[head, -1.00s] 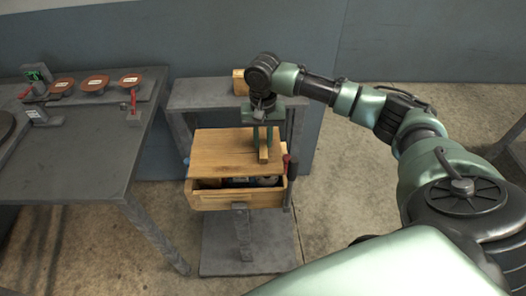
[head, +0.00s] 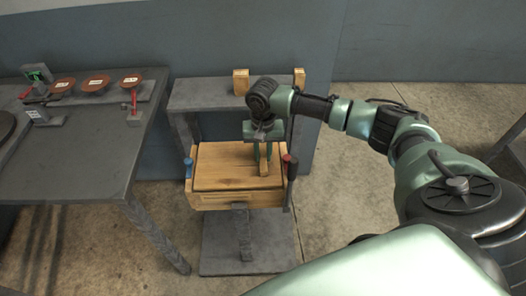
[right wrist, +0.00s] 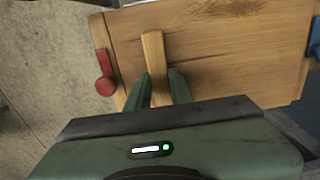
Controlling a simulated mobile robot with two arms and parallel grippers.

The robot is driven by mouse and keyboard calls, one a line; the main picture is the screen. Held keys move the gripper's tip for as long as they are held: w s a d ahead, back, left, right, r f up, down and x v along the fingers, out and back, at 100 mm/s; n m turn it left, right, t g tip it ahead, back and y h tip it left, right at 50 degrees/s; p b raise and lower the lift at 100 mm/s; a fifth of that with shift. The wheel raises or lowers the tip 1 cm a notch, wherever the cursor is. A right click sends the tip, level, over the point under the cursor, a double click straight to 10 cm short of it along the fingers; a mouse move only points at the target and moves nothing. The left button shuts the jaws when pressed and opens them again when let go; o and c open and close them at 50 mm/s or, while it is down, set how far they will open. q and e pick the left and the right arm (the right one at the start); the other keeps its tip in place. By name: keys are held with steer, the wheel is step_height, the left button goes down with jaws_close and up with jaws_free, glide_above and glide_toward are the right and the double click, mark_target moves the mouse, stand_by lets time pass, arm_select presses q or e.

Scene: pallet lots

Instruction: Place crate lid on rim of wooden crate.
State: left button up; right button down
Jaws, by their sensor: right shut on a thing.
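The wooden crate (head: 215,201) stands on a grey stand. The light wooden crate lid (head: 225,168) lies level over its opening, with the crate's edges showing around it. The lid covers the crate's contents. From here I cannot tell whether the lid bears fully on the rim. My right gripper (head: 263,163) is above the right part of the lid, shut on its bar handle. In the right wrist view the two fingers (right wrist: 160,90) stand on either side of the handle (right wrist: 154,52), and the lid (right wrist: 220,60) spreads below. My left gripper is not in view.
A red-topped clamp (head: 290,162) stands at the crate's right side and a blue-topped one (head: 188,167) at its left. A grey shelf (head: 205,95) with wooden blocks (head: 240,82) is behind. A grey table (head: 75,160) with reddish discs (head: 96,81) is at left.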

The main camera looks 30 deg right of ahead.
steer(key=shift+f, duration=0.1)
steer(key=c, duration=1.3)
jaws_free()
steer(key=shift+o, duration=0.2)
step_height(320, 180, up, 13)
steer(key=shift+b, duration=0.4)
